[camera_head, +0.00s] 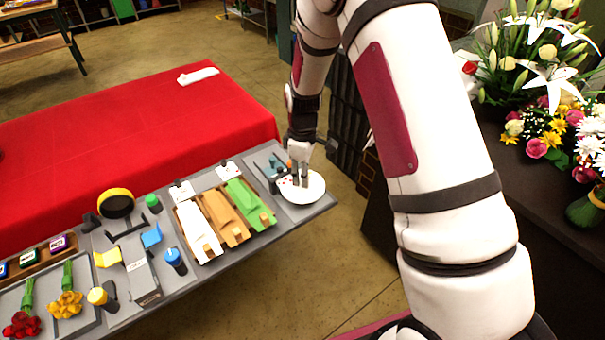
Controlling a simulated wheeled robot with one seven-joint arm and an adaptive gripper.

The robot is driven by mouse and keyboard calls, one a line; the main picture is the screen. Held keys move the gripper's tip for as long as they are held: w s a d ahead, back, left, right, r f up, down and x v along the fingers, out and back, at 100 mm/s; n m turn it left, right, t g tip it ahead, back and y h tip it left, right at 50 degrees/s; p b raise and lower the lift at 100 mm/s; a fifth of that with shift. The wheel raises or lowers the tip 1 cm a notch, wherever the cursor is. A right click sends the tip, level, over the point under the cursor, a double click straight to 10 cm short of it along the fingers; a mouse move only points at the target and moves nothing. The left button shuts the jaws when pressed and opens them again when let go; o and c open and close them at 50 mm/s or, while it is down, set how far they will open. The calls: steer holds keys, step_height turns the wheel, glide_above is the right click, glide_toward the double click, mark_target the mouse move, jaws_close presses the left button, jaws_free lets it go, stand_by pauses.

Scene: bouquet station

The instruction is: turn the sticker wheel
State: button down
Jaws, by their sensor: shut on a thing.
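The sticker wheel (315,189) is a round white disc at the right end of the grey workbench, beside a small dark blue-grey holder (270,168). My gripper (299,181) points down over the left part of the disc. The exact contact point is too small to make out. A small red mark shows on the wheel near the fingers. My arm reaches in from the upper right and hides none of the disc's right side.
Left of the wheel stands a tray of white, orange and green pieces (241,205). Further left are a black and yellow roll (116,204), bottles (175,261) and flowers (66,305). A red-covered table (130,140) lies behind. Bouquets (545,70) stand on a dark counter at right.

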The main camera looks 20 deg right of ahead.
steer(key=m, duration=0.4)
steer(key=shift+b, duration=0.4)
steer(key=m, duration=0.7)
steer(key=shift+b, duration=0.4)
steer(key=shift+m, duration=2)
